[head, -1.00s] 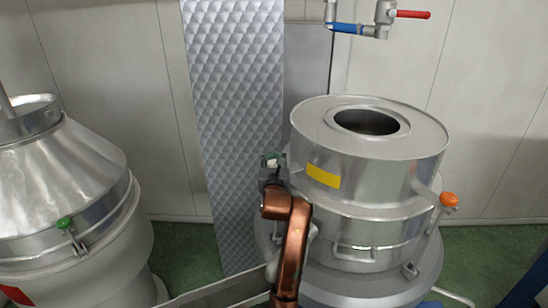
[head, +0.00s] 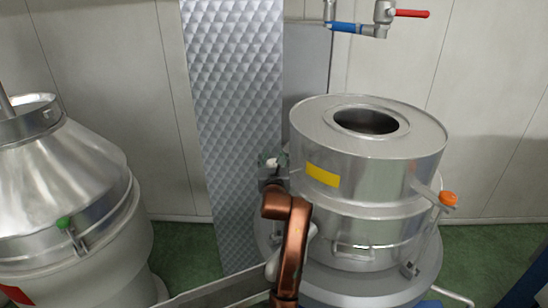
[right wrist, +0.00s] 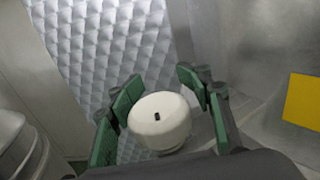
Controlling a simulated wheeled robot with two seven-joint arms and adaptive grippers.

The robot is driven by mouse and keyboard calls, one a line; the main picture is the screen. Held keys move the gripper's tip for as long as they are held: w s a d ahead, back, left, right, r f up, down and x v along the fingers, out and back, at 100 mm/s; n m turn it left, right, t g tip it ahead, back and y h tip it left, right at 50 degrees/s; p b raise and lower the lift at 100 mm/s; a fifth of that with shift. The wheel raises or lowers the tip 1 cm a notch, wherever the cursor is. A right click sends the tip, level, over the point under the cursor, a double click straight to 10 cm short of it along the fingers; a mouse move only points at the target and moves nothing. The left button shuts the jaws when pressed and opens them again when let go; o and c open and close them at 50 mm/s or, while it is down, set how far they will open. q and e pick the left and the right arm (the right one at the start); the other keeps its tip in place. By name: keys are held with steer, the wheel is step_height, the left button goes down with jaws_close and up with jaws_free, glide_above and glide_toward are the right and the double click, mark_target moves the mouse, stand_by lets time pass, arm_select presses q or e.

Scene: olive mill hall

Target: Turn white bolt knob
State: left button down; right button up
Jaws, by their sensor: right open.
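The white bolt knob (right wrist: 160,121) is a round white cap with a small dark mark on its top. It sits between the green fingers of my right gripper (right wrist: 158,108) in the right wrist view, and the fingers stand apart around it. In the head view the right gripper (head: 272,164) is at the left side of the steel drum machine (head: 378,228), with a bit of the white knob (head: 272,162) showing between its fingers. My left gripper is in neither view.
An orange knob (head: 448,198) is on the drum's right side. A conical steel machine (head: 55,170) with a green knob (head: 64,222) stands at left. A quilted metal panel (head: 235,110) is behind my right gripper. Pipes with a red handle (head: 412,14) are above.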

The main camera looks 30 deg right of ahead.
steer(key=v, duration=1.2)
